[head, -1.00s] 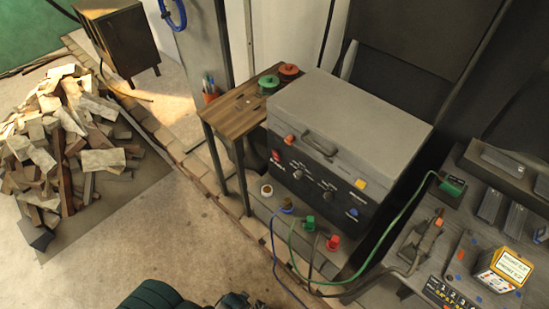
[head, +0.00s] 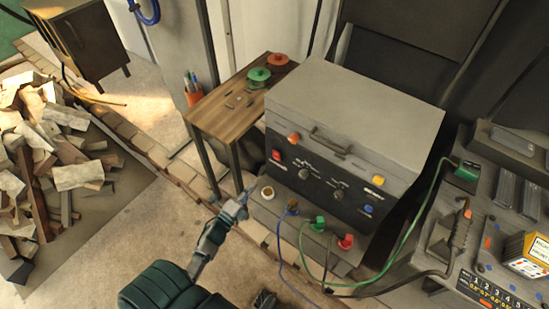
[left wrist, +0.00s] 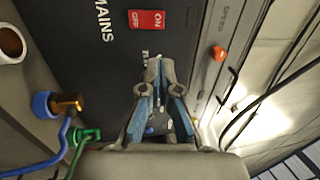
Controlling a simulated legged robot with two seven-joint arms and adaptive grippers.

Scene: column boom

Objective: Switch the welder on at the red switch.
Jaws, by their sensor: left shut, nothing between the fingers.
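The welder (head: 345,105) is a grey-topped box with a black front panel. Its red switch (head: 276,156) sits at the left end of that panel. In the left wrist view the red switch (left wrist: 147,19) shows ON and OFF lettering beside the word MAINS; I cannot tell which way it is set. My left gripper (head: 246,193) is shut and empty, in front of the panel, below and left of the switch and apart from it. In the left wrist view the left gripper (left wrist: 154,72) points toward the panel, with the switch beyond its tips. My right gripper is not seen.
A wooden side table (head: 235,100) adjoins the welder at left. Cables hang at right.

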